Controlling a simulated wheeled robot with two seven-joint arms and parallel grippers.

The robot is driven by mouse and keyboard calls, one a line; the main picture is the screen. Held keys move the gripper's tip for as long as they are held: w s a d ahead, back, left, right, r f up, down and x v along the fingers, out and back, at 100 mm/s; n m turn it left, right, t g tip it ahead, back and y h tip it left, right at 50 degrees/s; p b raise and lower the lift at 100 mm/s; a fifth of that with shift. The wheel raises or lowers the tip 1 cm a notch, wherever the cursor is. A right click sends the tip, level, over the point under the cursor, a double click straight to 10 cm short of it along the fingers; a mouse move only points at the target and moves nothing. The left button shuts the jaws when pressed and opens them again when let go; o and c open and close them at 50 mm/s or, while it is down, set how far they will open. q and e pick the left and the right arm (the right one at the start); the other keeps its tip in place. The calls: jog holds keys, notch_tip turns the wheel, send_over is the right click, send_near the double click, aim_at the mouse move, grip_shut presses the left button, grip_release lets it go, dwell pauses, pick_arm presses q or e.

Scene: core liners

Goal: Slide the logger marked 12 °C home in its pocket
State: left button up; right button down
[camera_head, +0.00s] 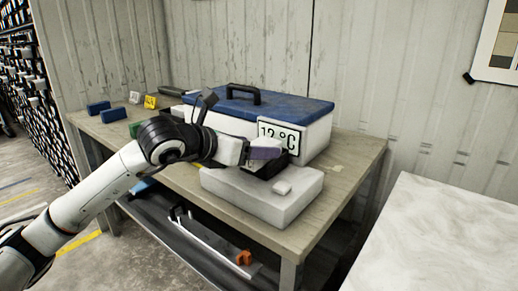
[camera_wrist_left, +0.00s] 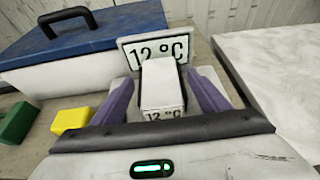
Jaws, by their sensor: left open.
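The logger (camera_wrist_left: 162,88) is a white block marked 12 °C on its near face. In the left wrist view it stands between the two purple fingers of my left gripper (camera_wrist_left: 165,80). The fingers are open, one on each side of it, and I cannot tell whether either touches it. A white sign (camera_wrist_left: 155,48) reading 12 °C is just behind the logger; the head view shows this sign on the front of a blue-lidded box. The pocket and how deep the logger sits cannot be made out.
The white box with a blue lid (camera_head: 265,103) stands at the back of the wooden bench (camera_head: 345,160). A low white block (camera_head: 240,195) lies in front of it. Blue blocks (camera_head: 98,107) are at the left. A white surface (camera_head: 450,235) is at the right.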

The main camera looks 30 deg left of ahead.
pick_arm(q)
jog(key=shift+w, duration=0.25)
jog(key=c, duration=1)
jog(key=shift+c, duration=1)
jog(key=shift+r, duration=0.1)
